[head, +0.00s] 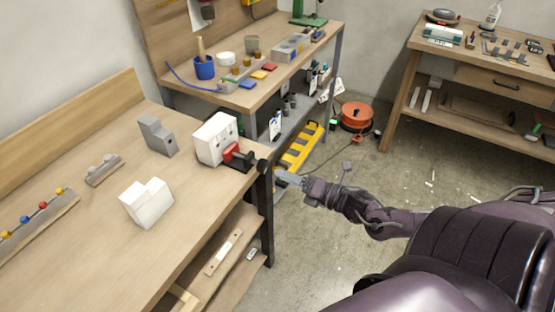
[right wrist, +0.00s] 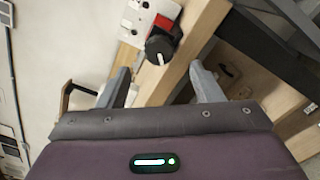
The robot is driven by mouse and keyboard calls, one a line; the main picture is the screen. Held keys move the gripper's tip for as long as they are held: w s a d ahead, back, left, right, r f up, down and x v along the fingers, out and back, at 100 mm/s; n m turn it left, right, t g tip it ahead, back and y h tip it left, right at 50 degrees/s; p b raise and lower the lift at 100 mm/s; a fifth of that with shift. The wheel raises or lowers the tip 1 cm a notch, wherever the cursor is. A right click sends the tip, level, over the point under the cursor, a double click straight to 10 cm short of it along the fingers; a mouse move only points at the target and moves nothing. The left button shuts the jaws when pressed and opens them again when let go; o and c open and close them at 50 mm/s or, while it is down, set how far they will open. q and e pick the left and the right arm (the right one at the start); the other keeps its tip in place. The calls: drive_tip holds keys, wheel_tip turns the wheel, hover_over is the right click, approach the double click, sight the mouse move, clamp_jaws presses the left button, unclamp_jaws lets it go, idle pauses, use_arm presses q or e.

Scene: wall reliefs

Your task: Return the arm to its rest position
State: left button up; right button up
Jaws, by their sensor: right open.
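My right gripper (head: 290,179) is in the head view just off the right corner of the near workbench (head: 90,245). Its fingers point left toward the bench. In the right wrist view its two fingers (right wrist: 163,90) stand apart with nothing between them. A white box (head: 215,139) with a red and black part (head: 238,156) at its front sits at that bench corner. In the right wrist view the red and black knob (right wrist: 162,42) is ahead of the fingers, apart from them. My left gripper is not in view.
A white block (head: 147,203), a grey stepped block (head: 157,135) and a rack with coloured knobs (head: 38,225) are on the near bench. A second bench (head: 290,84) stands behind it. An orange cable reel (head: 356,116) is on the floor. Open floor (head: 310,245) lies right of the near bench.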

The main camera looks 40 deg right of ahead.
drive_tip(key=shift+v, duration=0.85)
